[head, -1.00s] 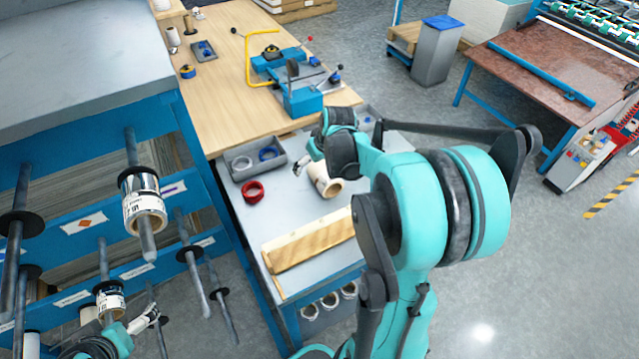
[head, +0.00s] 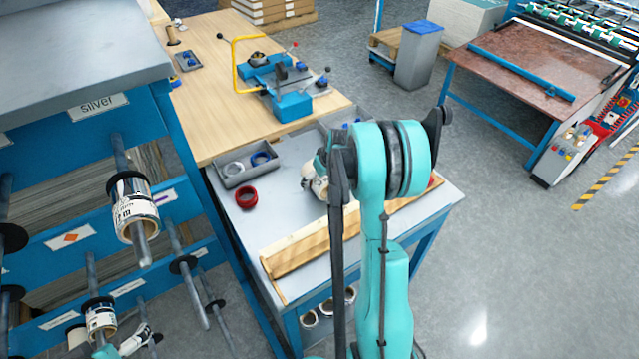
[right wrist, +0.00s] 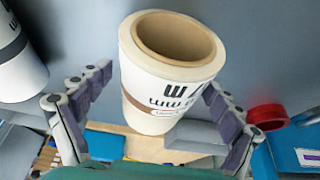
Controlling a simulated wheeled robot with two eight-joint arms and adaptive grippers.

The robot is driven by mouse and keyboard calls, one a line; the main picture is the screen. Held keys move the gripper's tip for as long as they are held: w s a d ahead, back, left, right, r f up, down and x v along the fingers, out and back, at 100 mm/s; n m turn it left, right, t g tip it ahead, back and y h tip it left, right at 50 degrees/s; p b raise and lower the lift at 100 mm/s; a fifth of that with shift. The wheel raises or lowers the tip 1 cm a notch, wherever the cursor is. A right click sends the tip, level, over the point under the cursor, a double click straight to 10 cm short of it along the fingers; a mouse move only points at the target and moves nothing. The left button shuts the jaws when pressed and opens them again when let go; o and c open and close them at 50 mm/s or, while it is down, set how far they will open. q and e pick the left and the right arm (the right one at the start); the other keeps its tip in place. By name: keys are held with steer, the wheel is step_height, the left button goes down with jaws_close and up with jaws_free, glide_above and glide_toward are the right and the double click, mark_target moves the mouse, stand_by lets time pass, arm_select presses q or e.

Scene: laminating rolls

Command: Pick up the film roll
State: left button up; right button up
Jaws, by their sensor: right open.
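A white film roll with black print and a brown core (right wrist: 172,75) fills the middle of the right wrist view. In the head view it shows on the grey worktable (head: 290,222), partly hidden by my right arm (head: 385,165). My right gripper (right wrist: 158,84) is open, with one finger on each side of the roll; I cannot tell whether they touch it. In the head view its fingers are mostly hidden. My left gripper (head: 137,340) is at the lower left, near a roll (head: 101,318) on the rack; its jaws are too small to read.
A red tape ring (head: 246,197) and a grey tray (head: 248,165) lie left of the roll. A wooden plank (head: 300,250) lies along the front. The blue rack (head: 75,230) with pegs and another roll (head: 133,212) stands left. A blue machine (head: 290,100) stands behind.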

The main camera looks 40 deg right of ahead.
steer(key=shift+w+f, duration=0.1)
steer(key=shift+f, duration=0.1)
steer(key=shift+r, duration=0.15)
steer(key=shift+c, duration=1)
steer(key=c, duration=1.3)
steer(key=shift+r+p, duration=0.35)
steer(key=shift+r, duration=0.1)
steer(key=v, duration=0.1)
steer(key=p+v, duration=0.2)
steer(key=v, duration=0.1)
steer(key=shift+w+d+r, duration=0.15)
steer(key=shift+w+d, duration=0.15)
steer(key=shift+w, duration=0.05)
steer(key=s+d+r+p, duration=0.3)
steer(key=s+d+r, duration=0.2)
steer(key=s, duration=0.4)
steer(key=shift+s+d+r, duration=0.2)
steer(key=shift+r, duration=0.35)
